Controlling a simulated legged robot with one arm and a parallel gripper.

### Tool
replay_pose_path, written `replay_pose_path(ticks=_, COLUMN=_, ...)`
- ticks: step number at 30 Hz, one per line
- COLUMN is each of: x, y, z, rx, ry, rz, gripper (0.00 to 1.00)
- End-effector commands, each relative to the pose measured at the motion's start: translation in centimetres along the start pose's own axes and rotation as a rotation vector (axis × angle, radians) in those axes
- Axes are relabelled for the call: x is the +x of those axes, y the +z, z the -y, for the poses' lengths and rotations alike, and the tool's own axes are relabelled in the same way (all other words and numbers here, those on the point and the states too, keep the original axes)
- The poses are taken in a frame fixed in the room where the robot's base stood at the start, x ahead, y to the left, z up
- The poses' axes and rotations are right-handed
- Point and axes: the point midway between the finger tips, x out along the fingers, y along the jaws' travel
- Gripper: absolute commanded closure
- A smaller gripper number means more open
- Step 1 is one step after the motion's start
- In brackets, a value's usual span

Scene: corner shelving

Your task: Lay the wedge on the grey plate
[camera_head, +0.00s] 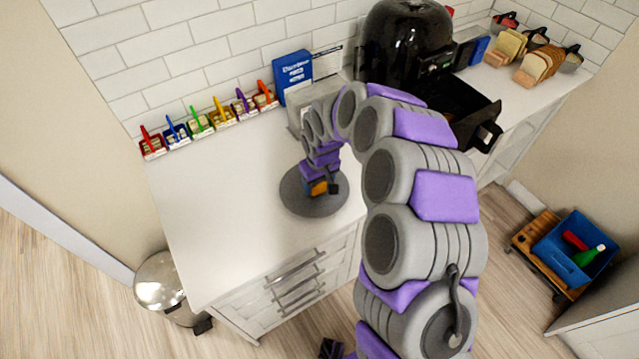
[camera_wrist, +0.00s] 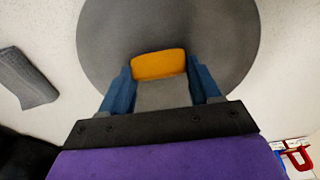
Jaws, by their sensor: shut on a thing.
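The grey plate (camera_head: 300,204) is a round disc on the white counter, and it fills the upper middle of the wrist view (camera_wrist: 225,40). The orange wedge (camera_head: 318,188) is at my gripper, over the plate; its orange face also shows in the wrist view (camera_wrist: 158,64), between the blue fingers. My gripper (camera_wrist: 162,84) points down over the plate and is shut on the wedge. I cannot tell whether the wedge touches the plate. The rest of the wedge is partly hidden by the gripper.
A row of small coloured bins (camera_head: 197,127) lines the wall at the back left. A blue box (camera_head: 293,74) stands behind the plate. A black appliance with an open drawer (camera_head: 460,108) is to the right. The counter left of the plate is clear.

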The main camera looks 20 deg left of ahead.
Motion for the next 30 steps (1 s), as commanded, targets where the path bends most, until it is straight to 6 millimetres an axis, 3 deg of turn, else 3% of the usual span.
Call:
replay_pose_path(ticks=7, x=0.4, y=0.1, z=-0.1, rx=-0.001, ry=-0.002, rz=-0.004, gripper=0.66)
replay_pose_path(ticks=8, x=0.4, y=0.2, z=-0.1, rx=-0.001, ry=-0.002, rz=-0.004, gripper=0.37)
replay_pose_path(ticks=15, x=0.1, y=0.7, z=-0.7, rx=0.001, ry=-0.008, rz=-0.009, gripper=0.14)
replay_pose_path(ticks=25, x=0.1, y=0.1, z=0.0, rx=-0.001, ry=-0.001, rz=-0.003, gripper=0.12)
replay_pose_path(ticks=30, x=-1.3, y=0.1, z=-0.2, rx=0.0, ry=-0.001, rz=-0.006, gripper=0.12)
